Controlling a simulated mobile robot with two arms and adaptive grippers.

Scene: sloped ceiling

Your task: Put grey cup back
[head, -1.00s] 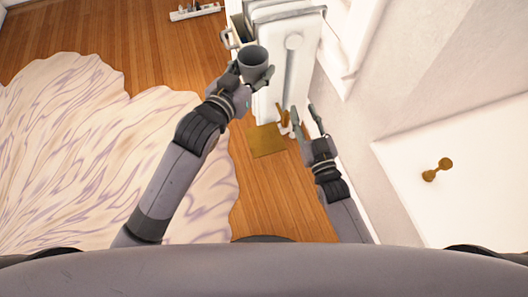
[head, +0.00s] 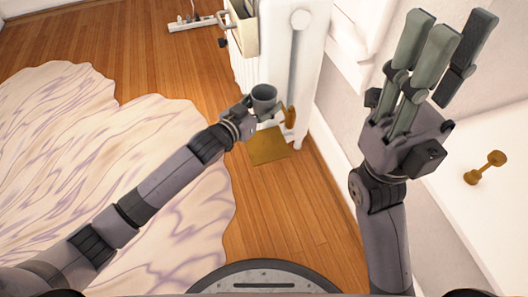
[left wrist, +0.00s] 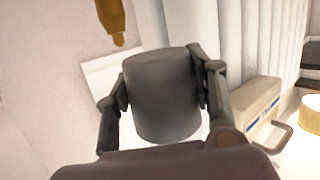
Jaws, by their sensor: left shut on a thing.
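The grey cup (head: 264,93) is in my left gripper (head: 262,112), in front of the white radiator in the head view. In the left wrist view the grey cup (left wrist: 163,95) fills the middle, with fingers of my left gripper (left wrist: 160,95) against both sides. The gripper is shut on it and holds it above the floor. My right gripper (head: 445,55) is raised large at the right of the head view, its fingers spread and empty, far from the cup.
A white radiator (head: 305,80) stands behind the cup, with a beige box (head: 244,30) at its left side. A gold mat (head: 268,146) lies on the wooden floor below. A pale rug (head: 100,150) is at left. A gold dumbbell-shaped thing (head: 486,168) lies on a white surface at right.

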